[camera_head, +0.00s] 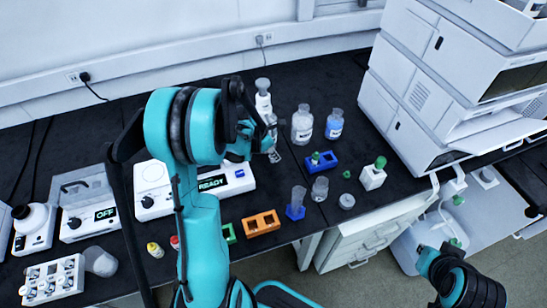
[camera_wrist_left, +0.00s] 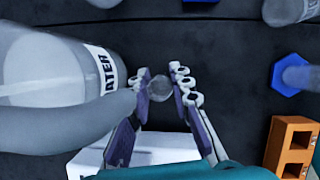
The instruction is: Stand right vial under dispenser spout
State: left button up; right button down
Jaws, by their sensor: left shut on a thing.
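My left gripper (camera_head: 273,142) is shut on a clear glass vial, seen end-on between the two fingers in the left wrist view (camera_wrist_left: 159,88). In the head view the vial (camera_head: 275,156) is small and partly covered by the fingers. The dispenser (camera_head: 263,97) is a white-topped bottle just behind the gripper, mostly hidden by my left arm. In the left wrist view a large bottle (camera_wrist_left: 45,75) lettered "ATER" fills the left, with a rounded grey part reaching close to the fingers. I cannot tell whether the vial is under the spout. My right gripper's fingers are not visible.
A white device (camera_head: 238,182) reading READY stands beside the gripper. Nearby are a blue rack (camera_head: 325,162), an orange rack (camera_head: 262,223), a blue-based cylinder (camera_head: 297,204) and clear (camera_head: 302,128) and blue (camera_head: 334,126) bottles. A large white instrument stack (camera_head: 425,90) stands at right.

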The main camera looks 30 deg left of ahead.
pick_arm(q)
jog(key=f, duration=0.1)
jog(key=f+b, duration=0.1)
jog(key=w+f+b, duration=0.1)
jog(key=shift+a, duration=0.25)
jog(key=shift+f, duration=0.25)
jog(key=shift+f, duration=0.15)
jog(key=o, duration=0.9)
